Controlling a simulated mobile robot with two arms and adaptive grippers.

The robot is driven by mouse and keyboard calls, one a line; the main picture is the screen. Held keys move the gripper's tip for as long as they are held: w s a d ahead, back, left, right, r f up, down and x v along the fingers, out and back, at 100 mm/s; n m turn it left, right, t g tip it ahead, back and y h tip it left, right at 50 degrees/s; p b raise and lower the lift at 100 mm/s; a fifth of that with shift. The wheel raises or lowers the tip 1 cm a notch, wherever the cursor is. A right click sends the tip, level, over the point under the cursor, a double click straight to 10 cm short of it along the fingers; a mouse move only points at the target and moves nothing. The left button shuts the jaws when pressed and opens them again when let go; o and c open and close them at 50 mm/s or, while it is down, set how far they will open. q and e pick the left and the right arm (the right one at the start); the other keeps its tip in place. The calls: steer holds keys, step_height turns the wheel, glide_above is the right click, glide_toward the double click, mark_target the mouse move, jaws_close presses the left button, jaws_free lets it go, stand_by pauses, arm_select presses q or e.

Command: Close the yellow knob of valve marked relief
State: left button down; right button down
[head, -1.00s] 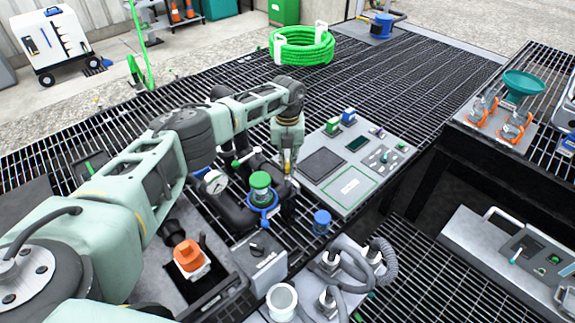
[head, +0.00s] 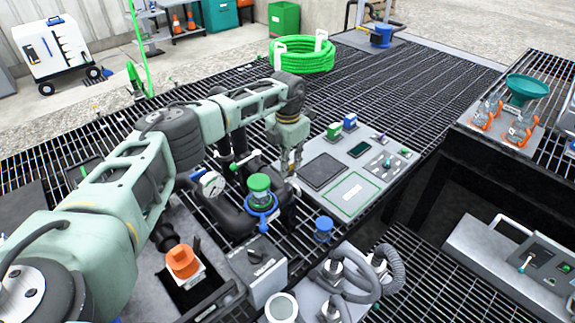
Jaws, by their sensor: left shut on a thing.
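The dark pipe manifold (head: 232,218) stands on the grating near the middle of the head view. It carries a pressure gauge (head: 211,184), a green lever handle (head: 246,161) and a green-capped fitting with a blue ring (head: 260,190). My left gripper (head: 292,168) points down at the manifold's right end, behind the green cap. Its fingers are shut at the spot where the yellow knob sits; they and the manifold hide nearly all of the knob. The relief marking cannot be read. My right gripper is out of view.
A grey panel (head: 322,196) with boxes and switches lies close right of the left gripper. An orange-topped part (head: 183,260), a grey box (head: 258,268) and grey hoses (head: 385,264) lie in front. The grating behind, towards the green hose coil (head: 303,57), is open.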

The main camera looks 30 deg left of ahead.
arm_select(q)
steer(key=shift+m, duration=0.3)
stand_by(0.4)
steer(key=c, duration=1.8)
jaws_free()
step_height(320, 180, up, 12)
